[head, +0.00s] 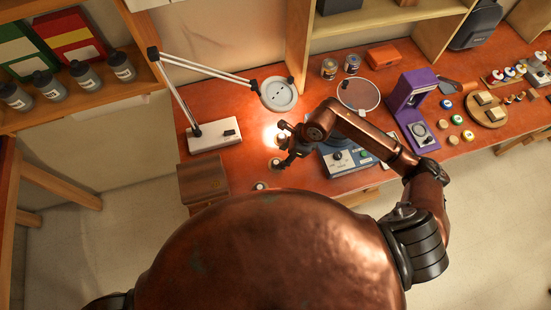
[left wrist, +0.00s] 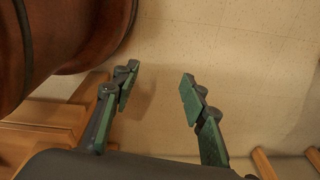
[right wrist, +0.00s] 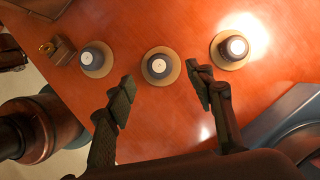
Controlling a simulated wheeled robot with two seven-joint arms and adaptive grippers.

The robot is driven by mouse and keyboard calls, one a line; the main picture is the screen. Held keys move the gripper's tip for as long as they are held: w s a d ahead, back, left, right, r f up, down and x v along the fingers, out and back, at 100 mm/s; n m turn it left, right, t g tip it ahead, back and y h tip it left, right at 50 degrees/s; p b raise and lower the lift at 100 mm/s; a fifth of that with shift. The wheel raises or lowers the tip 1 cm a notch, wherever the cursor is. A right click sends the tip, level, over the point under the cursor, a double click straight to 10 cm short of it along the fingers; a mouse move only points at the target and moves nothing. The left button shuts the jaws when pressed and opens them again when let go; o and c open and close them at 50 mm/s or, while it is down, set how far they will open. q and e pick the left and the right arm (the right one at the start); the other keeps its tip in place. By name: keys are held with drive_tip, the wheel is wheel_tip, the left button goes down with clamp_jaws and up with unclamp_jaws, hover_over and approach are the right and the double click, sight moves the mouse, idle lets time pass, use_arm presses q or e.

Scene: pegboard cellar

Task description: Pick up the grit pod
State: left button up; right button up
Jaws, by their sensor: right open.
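Three dark pods with pale round tops stand on tan discs in a row on the orange-red bench; I cannot read which is the grit pod. In the right wrist view they are a left pod (right wrist: 93,58), a middle pod (right wrist: 158,66) and a right pod (right wrist: 233,47) in bright lamp light. My right gripper (right wrist: 162,82) is open and empty, its fingertips either side of the near part of the middle pod's disc, apart from the pod. It also shows in the head view (head: 283,147), above the row. My left gripper (left wrist: 158,82) is open and empty above the pale floor.
A desk lamp (head: 278,95) with a white base (head: 213,135) stands behind the pods. A blue device (head: 345,158) is close on the right, then a purple stand (head: 410,100). A wooden box (head: 203,180) is at the bench's left end.

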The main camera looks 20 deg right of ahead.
sight(277, 162)
drive_tip(key=p+x, duration=0.1)
drive_tip(key=x, duration=0.2)
drive_tip(key=shift+s+f, duration=0.1)
drive_tip(key=shift+s, duration=0.05)
drive_tip(key=shift+p+x, duration=0.35)
drive_tip(key=shift+x, duration=1.05)
drive_tip(key=shift+d, duration=0.1)
drive_tip(key=shift+c, duration=0.3)
drive_tip(key=c, duration=1.2)
use_arm(q)
drive_tip(key=shift+s+r, duration=0.85)
drive_tip(key=shift+s, duration=0.1)
drive_tip(key=shift+w, duration=0.1)
